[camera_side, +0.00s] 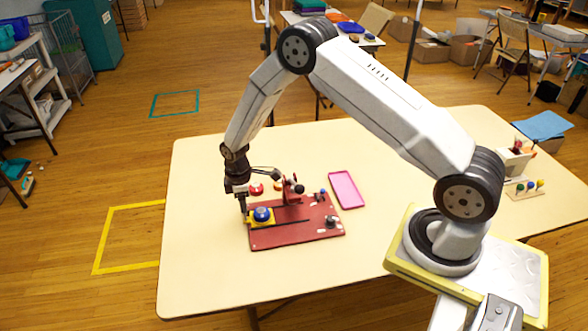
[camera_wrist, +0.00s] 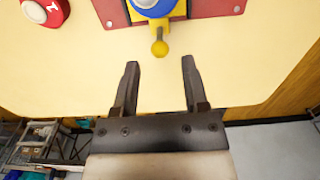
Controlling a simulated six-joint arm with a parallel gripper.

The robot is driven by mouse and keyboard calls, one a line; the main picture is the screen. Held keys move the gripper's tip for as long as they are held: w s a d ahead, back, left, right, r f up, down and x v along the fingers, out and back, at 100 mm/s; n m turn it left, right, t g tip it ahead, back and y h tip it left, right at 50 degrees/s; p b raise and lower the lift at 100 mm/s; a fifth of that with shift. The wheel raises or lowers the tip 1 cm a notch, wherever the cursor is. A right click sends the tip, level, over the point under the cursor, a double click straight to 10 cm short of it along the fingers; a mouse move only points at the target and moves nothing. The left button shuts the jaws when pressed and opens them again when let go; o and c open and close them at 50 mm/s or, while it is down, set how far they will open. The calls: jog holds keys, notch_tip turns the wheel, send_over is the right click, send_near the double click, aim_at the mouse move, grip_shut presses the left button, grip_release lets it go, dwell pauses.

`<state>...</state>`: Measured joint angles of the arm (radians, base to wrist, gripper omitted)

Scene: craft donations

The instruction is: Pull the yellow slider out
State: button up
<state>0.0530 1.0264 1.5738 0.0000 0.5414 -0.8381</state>
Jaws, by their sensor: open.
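The yellow slider (camera_side: 251,221) sits at the left end of a red board (camera_side: 300,236) on the table, with a blue and white round piece (camera_side: 262,214) on top of it. In the wrist view the slider ends in a round yellow knob (camera_wrist: 160,47) that sticks out past the board's edge. My gripper (camera_wrist: 158,66) is open and empty. Its two fingers point at the knob, which lies just beyond the fingertips and between their lines. In the side view my gripper (camera_side: 242,208) is at the board's left end, and it hides the knob.
The red board carries a red upright piece (camera_side: 291,191) and small knobs. A red and white button (camera_side: 256,189) stands behind it, and it also shows in the wrist view (camera_wrist: 46,10). A pink tray (camera_side: 346,190) lies to the right. The table (camera_side: 200,262) is bare in front and left.

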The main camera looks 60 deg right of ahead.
jog(key=shift+r, duration=2.4)
